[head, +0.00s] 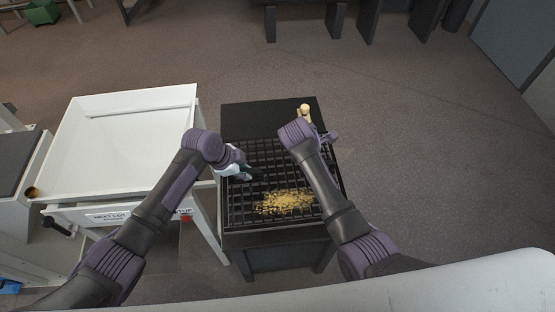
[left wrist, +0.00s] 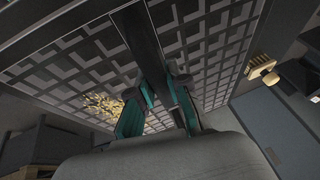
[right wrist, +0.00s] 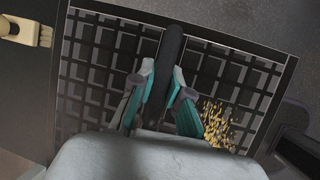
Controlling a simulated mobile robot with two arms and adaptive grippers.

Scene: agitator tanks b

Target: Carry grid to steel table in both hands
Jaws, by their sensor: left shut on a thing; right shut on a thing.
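The grid (head: 262,152) is a dark square lattice in a frame, over a black stand (head: 262,113) in the head view. I cannot tell whether it rests on the stand or hangs just above. My left gripper (head: 245,172) is shut on the grid's dark handle at its left side; the left wrist view shows teal fingers (left wrist: 160,88) around that bar. My right gripper (head: 328,137) is at the right side, largely hidden by my arm. In the right wrist view its fingers (right wrist: 163,80) close on a black handle (right wrist: 172,50).
Yellow grains (head: 287,202) lie at the grid's near part. A wooden-handled brush (head: 305,111) is at the stand's far right corner. A pale, rimmed table (head: 125,140) with a label stands to the left, a narrow gap away. Open floor (head: 430,150) lies right.

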